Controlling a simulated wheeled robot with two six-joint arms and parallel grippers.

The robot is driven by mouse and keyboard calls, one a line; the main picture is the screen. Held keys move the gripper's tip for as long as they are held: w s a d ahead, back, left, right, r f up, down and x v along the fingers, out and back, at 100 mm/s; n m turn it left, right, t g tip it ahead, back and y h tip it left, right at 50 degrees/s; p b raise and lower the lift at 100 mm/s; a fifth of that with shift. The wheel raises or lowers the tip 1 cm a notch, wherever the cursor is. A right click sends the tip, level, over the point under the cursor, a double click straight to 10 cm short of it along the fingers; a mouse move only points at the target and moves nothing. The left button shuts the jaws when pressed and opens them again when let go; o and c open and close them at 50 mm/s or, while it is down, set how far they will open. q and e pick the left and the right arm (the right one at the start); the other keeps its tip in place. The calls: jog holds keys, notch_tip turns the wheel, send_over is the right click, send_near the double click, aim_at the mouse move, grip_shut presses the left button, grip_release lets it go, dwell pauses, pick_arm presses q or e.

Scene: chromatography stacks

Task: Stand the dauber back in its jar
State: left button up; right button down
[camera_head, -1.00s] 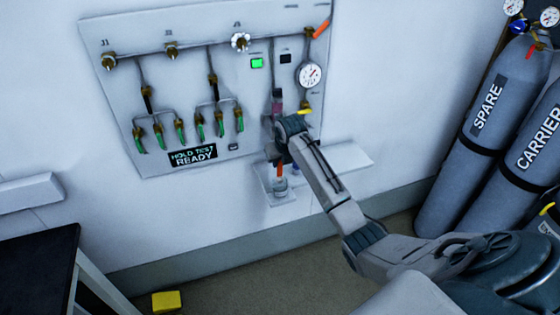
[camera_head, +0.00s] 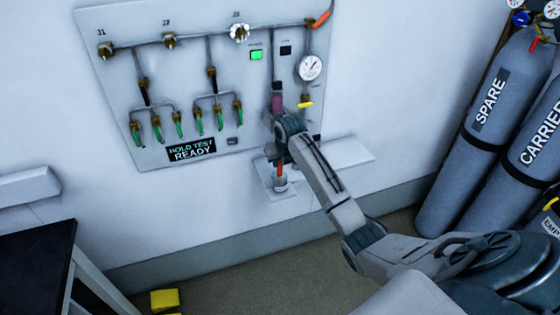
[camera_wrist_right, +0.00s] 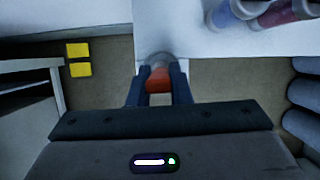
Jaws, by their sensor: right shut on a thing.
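My right gripper (camera_head: 279,162) is at the small white shelf on the wall and points down. It is shut on the orange dauber (camera_head: 280,171). In the right wrist view the dauber's orange-red handle (camera_wrist_right: 158,79) is between the two dark fingers. The small clear jar (camera_head: 280,184) stands on the shelf's front plate, directly below the dauber. In the right wrist view a pale, rounded rim (camera_wrist_right: 160,59) shows just beyond the handle. The dauber's lower end appears at or inside the jar mouth; I cannot tell how deep. My left gripper is out of view.
The shelf (camera_head: 345,153) extends right of the jar. A wall panel (camera_head: 120,95) with valves, green-tipped lines and a gauge (camera_head: 310,67) is close behind my wrist. In the wrist view, cylindrical containers (camera_wrist_right: 288,11) are at upper right. Grey gas cylinders (camera_head: 478,130) stand far right.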

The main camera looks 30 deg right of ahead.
jog(key=shift+f+b, duration=1.2)
jog(key=c, duration=0.8)
grip_release()
jog(key=shift+c, duration=0.2)
jog(key=shift+r, duration=0.1)
notch_tip(320, 180, up, 7)
jog(key=p, duration=0.7)
